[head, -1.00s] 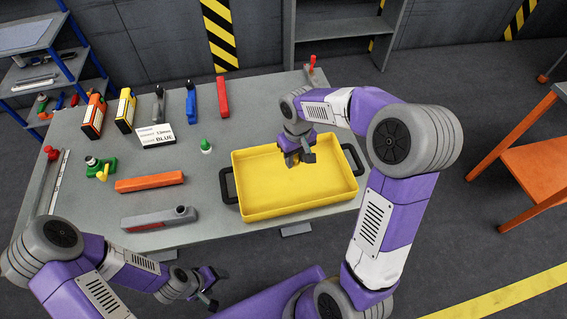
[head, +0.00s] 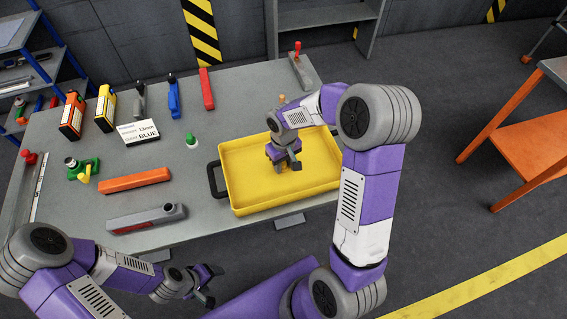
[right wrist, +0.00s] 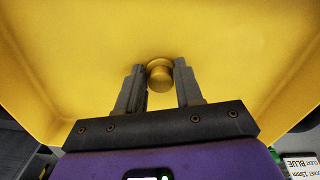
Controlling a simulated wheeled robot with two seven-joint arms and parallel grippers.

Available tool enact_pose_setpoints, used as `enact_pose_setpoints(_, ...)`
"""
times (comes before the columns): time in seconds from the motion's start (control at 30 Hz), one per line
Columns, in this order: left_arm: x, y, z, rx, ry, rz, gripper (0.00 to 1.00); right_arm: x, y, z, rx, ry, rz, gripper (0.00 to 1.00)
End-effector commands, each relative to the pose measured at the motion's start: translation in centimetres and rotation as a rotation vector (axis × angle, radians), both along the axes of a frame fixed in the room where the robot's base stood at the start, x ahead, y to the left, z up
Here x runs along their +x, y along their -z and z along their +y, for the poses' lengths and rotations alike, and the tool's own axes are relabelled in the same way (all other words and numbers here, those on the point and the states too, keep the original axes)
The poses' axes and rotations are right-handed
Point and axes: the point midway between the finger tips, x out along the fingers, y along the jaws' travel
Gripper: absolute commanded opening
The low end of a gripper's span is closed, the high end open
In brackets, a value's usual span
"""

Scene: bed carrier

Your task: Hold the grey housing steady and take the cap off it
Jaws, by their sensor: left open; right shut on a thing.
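The grey housing (head: 147,219) lies on the near left of the table, with a round raised end at its right. My right gripper (head: 286,164) is over the yellow tray, far right of the housing. In the right wrist view its fingers (right wrist: 160,78) are shut on a round brass-coloured cap (right wrist: 159,73). I cannot tell whether the cap touches the tray floor. My left gripper (head: 210,285) is open and empty, in front of the table's near edge and apart from the housing.
The yellow tray (head: 228,191) with black handles fills the table's right part. An orange bar (head: 134,180) lies behind the housing. A green-capped piece (head: 191,140), a green-and-yellow fixture (head: 83,170), a label card (head: 138,132) and several coloured tools stand further back.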

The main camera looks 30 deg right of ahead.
Motion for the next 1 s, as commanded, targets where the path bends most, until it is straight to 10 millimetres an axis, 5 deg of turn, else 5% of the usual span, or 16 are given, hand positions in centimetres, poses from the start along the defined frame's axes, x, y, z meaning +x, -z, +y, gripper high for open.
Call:
enact_pose_setpoints(0.2,0.0,0.4,0.0,0.000,0.000,0.000,0.70,0.0,0.4,0.0,0.000,-0.001,0.000,0.00)
enact_pose_setpoints(0.23,0.0,0.3,0.0,0.000,0.000,0.000,0.70,0.0,0.3,0.0,0.000,-0.001,0.000,0.40)
enact_pose_setpoints(0.37,0.0,0.2,0.0,0.000,0.000,0.000,0.70,0.0,0.3,0.0,0.000,-0.001,0.000,0.60)
enact_pose_setpoints(0.73,0.0,-0.1,0.0,0.000,0.000,0.000,0.70,0.0,-0.2,0.0,0.000,-0.001,-0.001,0.61)
enact_pose_setpoints(1.0,0.0,-1.7,0.0,0.000,0.000,0.000,0.70,0.1,-5.3,0.0,-0.001,-0.001,-0.006,0.61)
